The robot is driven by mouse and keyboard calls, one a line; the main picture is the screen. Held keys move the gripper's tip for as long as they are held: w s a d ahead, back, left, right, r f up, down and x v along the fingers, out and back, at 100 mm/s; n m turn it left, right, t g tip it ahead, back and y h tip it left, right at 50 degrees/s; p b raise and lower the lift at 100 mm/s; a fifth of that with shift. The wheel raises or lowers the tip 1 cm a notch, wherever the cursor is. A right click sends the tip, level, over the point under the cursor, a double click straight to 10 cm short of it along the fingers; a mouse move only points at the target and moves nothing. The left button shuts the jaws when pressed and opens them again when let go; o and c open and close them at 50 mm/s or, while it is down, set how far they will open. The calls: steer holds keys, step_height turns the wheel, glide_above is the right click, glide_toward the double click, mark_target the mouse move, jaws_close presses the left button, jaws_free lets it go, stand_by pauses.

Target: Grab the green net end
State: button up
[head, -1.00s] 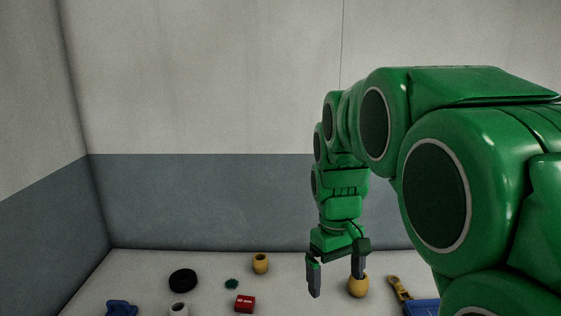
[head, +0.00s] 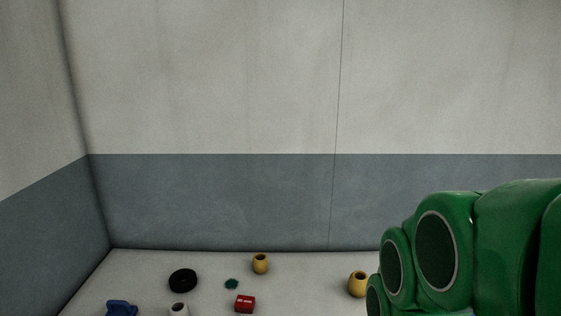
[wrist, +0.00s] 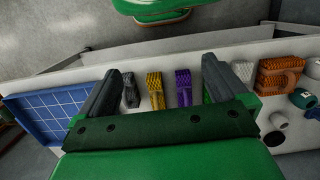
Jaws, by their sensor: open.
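In the wrist view my gripper (wrist: 162,66) is open, its two dark fingers spread wide above a pale surface. A thin sliver of green (wrist: 207,94) shows against the inner side of the right finger; it may be the green net end, mostly hidden by the finger. Between the fingers lie a purple net end (wrist: 184,88), a yellow net end (wrist: 156,90) and a grey net end (wrist: 130,92), apart from each other. Nothing is between the jaws at finger height that I can see. The gripper is out of the head view.
A blue gridded tray (wrist: 50,112) lies left. Right of the fingers are a white bundle (wrist: 243,70), an orange-brown bundle (wrist: 279,77) and small pots.

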steer(key=shift+s+f, duration=0.3)
steer(key=shift+s, duration=0.4)
steer(key=shift+c, duration=0.2)
steer(key=c, duration=0.7)
steer(key=shift+w, duration=0.15)
steer(key=w+a+t, duration=0.1)
steer(key=w+a, duration=0.1)
steer(key=w, duration=1.6)
steer(key=n+t, duration=0.2)
steer(key=t, duration=0.2)
glide_above(231, 282)
steer(key=s, duration=0.3)
step_height(231, 282, down, 21)
steer(key=shift+y, duration=0.3)
steer(key=shift+w+d+x, duration=0.15)
steer(key=shift+x, duration=1.75)
steer(key=shift+w+d+x, duration=0.15)
steer(key=shift+x, duration=1.7)
